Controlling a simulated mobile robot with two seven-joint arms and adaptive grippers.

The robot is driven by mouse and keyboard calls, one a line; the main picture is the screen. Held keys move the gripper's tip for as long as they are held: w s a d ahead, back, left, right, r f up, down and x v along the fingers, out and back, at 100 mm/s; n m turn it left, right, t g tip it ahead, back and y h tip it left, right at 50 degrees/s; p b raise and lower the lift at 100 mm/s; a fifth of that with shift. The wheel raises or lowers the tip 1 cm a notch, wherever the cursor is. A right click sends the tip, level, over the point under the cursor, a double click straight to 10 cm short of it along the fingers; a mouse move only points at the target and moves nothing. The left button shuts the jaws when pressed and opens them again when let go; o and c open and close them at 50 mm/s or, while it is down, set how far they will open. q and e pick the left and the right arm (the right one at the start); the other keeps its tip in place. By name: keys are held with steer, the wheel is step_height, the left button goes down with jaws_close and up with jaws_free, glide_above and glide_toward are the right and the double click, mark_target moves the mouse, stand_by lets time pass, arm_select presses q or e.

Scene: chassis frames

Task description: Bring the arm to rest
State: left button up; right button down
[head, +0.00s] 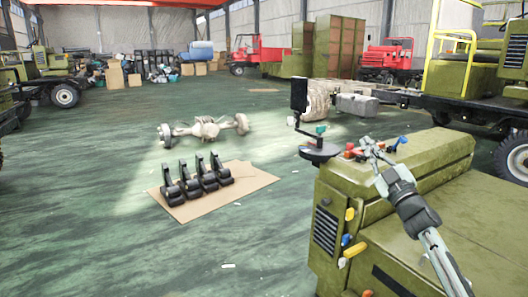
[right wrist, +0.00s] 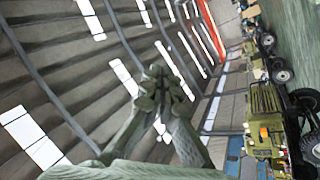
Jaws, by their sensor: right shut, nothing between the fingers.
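My right arm reaches in from the lower right of the head view. Its gripper (head: 370,146) is over the top of a green machine housing (head: 422,160), beside red and orange knobs. I cannot tell whether it touches them. The right wrist view shows the same gripper (right wrist: 165,88) with its fingers together and nothing between them, against the roof. My left gripper is in neither view.
A cardboard sheet (head: 249,178) with several black pedal-like parts (head: 190,182) lies on the green floor. Behind it is an axle (head: 206,129). A post with a dark screen (head: 299,94) stands left of the gripper.

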steer(key=w+d+f+m+g+h, duration=0.2)
steer(key=d+f+m+g+h, duration=0.3)
steer(key=d+f+m+h, duration=0.5)
steer(key=s+d+f+g, duration=0.1)
steer(key=s+f+g, duration=0.15)
steer(key=f, duration=0.45)
steer(key=s+d+f+g, duration=0.1)
steer(key=s+f+g, duration=0.1)
steer(key=f+g, duration=0.35)
steer(key=s+a+f+g+y, duration=0.1)
steer(key=s+a+f, duration=0.2)
steer(key=s+f, duration=0.95)
steer(key=s+a+f+g+y, duration=0.15)
steer(key=s+a+f, duration=0.25)
steer(key=s+f, duration=0.85)
steer(key=s+a+f+g, duration=0.2)
steer(key=s+f, duration=0.6)
steer(key=s, duration=0.3)
steer(key=s+a+f+g, duration=0.2)
steer(key=s+f, duration=0.5)
steer(key=s, duration=0.5)
steer(key=shift+s+a+f, duration=0.3)
steer(key=shift+a+f, duration=0.1)
steer(key=shift+a, duration=0.25)
